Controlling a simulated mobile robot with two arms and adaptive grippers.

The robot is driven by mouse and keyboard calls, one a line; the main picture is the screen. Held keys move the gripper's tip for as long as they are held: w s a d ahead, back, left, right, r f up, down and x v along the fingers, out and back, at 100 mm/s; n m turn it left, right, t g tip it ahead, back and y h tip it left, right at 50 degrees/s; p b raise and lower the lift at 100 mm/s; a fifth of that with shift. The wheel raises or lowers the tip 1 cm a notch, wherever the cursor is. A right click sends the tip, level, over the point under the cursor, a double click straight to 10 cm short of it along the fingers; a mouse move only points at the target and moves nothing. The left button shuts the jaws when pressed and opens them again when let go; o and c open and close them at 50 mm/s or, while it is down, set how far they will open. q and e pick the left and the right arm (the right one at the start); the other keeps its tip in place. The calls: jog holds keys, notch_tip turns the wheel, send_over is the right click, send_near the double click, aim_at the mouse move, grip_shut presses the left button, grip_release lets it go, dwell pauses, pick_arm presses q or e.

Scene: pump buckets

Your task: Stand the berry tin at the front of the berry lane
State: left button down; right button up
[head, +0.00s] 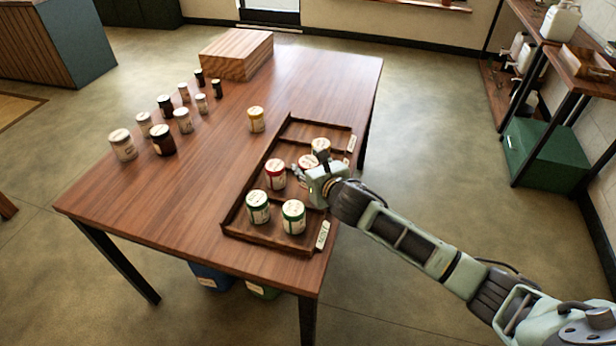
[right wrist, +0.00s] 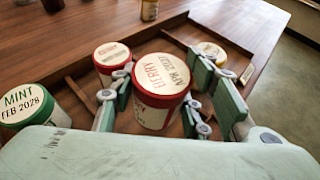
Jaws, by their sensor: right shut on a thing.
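The red berry tin (right wrist: 160,92), its lid reading BERRY APR 2027, is upright between the fingers of my right gripper (right wrist: 165,82), which is shut on it. In the head view the tin (head: 308,161) is partly hidden by my right gripper (head: 313,172). It is over the middle lane of the wooden tray (head: 231,212); I cannot tell whether it touches the floor of the lane. Another red tin (head: 275,174) stands deeper in that lane, and also shows in the right wrist view (right wrist: 112,60). My left gripper is not in view.
Two green-banded tins (head: 293,217) stand in the near lane, labelled MINT. A yellow-banded tin (head: 320,147) is in the far lane. Another yellow one (head: 256,119) stands on the table outside the tray. Several jars (head: 163,139) and a wooden block (head: 236,57) are farther left.

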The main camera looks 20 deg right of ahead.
jog(key=shift+w+d+f, duration=0.1)
jog(key=shift+w+f, duration=0.25)
jog(key=shift+w, duration=0.2)
jog(key=shift+f, duration=1.9)
jog(key=shift+s+f, duration=0.1)
jog(key=shift+f, duration=0.05)
jog(key=o, duration=1.2)
jog(key=shift+o, duration=0.2)
jog(key=v, duration=1.2)
